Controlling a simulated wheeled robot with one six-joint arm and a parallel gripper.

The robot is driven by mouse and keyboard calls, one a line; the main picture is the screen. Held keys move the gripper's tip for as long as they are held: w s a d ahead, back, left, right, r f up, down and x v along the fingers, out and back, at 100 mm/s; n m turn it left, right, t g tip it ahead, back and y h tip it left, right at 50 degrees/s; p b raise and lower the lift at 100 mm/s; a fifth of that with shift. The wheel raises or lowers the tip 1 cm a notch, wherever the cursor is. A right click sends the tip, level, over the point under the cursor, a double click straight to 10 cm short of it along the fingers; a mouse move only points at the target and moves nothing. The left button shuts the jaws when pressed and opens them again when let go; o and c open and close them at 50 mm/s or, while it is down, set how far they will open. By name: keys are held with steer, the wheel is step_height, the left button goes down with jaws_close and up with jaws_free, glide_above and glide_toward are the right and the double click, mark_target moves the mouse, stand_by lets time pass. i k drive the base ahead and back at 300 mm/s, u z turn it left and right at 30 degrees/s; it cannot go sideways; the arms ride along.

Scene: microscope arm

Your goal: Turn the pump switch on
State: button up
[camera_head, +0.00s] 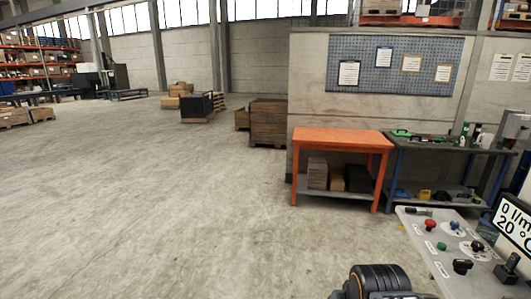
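A grey control panel (425,233) stands at the lower right, partly cut off by the frame's right and bottom edges. It carries a red button (430,223), a green button (441,246) and several black knobs, one of them nearest the front (462,266). The labels are too small to read, so I cannot tell which control is the pump switch. A display (515,226) on the panel reads "0 l/m" and "20 °C". A dark, rounded part of my own arm shows at the bottom, left of the panel. My gripper is not in view.
A black joystick-like handle (508,270) stands at the panel's right. Behind the panel are an orange table (340,137) and a dark workbench (440,150) with tools, against a wall with a blue pegboard (390,85). The concrete floor (150,200) to the left is clear.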

mark_target(461, 267)
steer(key=z, duration=1.55)
